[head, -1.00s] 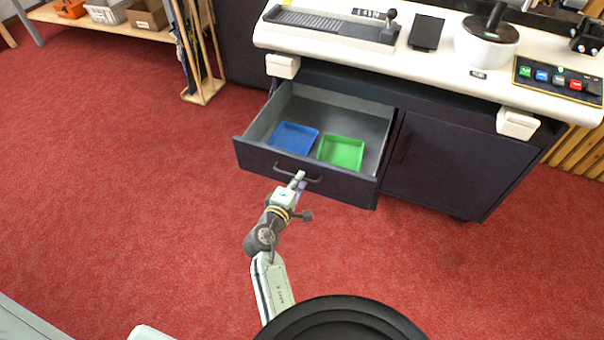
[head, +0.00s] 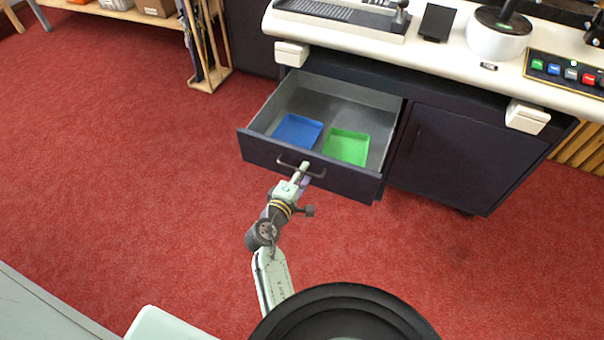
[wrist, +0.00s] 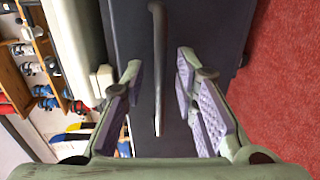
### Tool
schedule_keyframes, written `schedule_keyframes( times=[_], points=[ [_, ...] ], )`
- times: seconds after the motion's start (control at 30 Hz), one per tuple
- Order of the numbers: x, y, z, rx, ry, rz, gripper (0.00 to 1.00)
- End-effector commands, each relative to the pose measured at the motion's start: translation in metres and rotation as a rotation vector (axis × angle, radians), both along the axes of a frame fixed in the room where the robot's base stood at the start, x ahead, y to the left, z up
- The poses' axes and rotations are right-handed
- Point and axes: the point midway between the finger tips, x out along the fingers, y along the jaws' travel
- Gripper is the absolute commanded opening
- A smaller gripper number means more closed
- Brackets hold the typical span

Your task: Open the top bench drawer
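The top bench drawer (head: 315,177) is dark-fronted and stands pulled well out from the left side of the bench. Its grey interior is visible from above. Its dark bar handle (head: 318,175) is on the front face, and the handle (wrist: 158,70) also shows in the wrist view. My gripper (head: 303,170) is at the handle, in front of the drawer. In the wrist view my gripper (wrist: 158,75) has its purple-padded fingers apart, one on each side of the handle, with visible gaps. Whether the fingertips reach past the bar is hard to tell.
A blue tray (head: 297,131) and a green tray (head: 346,147) lie in the drawer. A closed cupboard door (head: 460,155) is to its right. The white benchtop (head: 440,60) overhangs above. A wooden rack (head: 210,78) stands left; red carpet (head: 130,180) is clear.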

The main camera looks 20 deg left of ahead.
Motion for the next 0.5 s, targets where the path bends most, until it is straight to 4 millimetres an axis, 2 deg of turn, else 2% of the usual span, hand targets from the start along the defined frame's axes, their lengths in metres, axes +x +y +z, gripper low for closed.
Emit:
schedule_keyframes(
  times=[0.3,0.37,0.5],
  points=[
    [0.0,0.0,0.003,0.001,-0.001,0.0,0.29],
    [0.0,0.0,0.008,0.001,-0.002,-0.001,0.29],
    [0.0,0.0,0.032,0.004,-0.005,-0.001,0.29]
  ],
)
